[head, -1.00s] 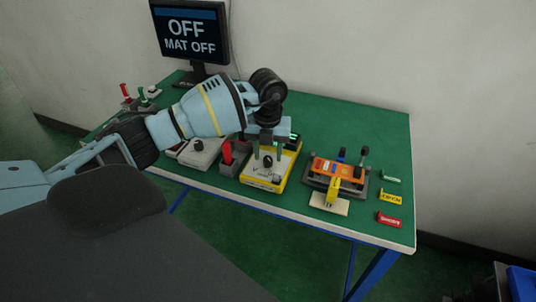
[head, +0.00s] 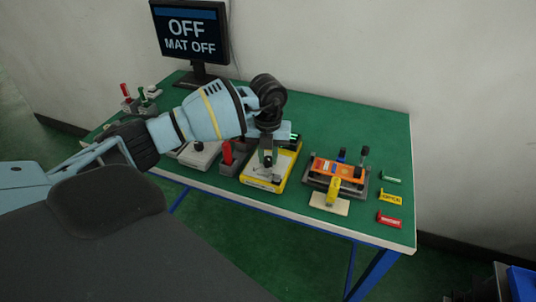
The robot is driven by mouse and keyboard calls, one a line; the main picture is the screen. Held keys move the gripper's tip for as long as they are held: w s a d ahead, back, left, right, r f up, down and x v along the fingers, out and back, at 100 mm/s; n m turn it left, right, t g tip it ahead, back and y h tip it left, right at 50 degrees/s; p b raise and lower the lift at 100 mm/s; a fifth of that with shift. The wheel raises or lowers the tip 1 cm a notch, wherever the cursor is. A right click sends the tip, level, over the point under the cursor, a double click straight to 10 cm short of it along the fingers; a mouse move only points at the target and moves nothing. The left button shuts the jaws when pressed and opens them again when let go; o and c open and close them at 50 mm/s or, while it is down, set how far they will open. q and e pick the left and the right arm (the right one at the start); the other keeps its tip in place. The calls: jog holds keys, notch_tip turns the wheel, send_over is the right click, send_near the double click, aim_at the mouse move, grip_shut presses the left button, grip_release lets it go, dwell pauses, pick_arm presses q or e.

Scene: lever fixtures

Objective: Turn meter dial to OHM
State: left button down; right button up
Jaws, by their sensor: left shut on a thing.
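The yellow meter (head: 284,170) lies on the green table, its pale face turned up and its dial on the near half. My left gripper (head: 267,158) points down over the meter face and is shut on the dial, which its fingers mostly hide. The dial's setting and the face markings are too small to read. A monitor (head: 188,30) at the back left reads "OFF" and "MAT OFF". My right gripper does not show.
Left of the meter stand a grey holder with a red handle (head: 227,152) and a pale box with a black knob (head: 199,147). To the right is an orange lever fixture (head: 340,170). Small green, yellow and red tags lie near the right edge. The table's back right is clear.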

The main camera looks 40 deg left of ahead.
pick_arm(q)
jog(key=shift+m, duration=0.3)
jog(key=m, duration=0.7)
jog(key=shift+m, duration=0.4)
dwell(0.4)
jog(key=c, duration=1.2)
grip_release()
jog(key=shift+c, duration=0.2)
jog(key=shift+r, duration=0.15)
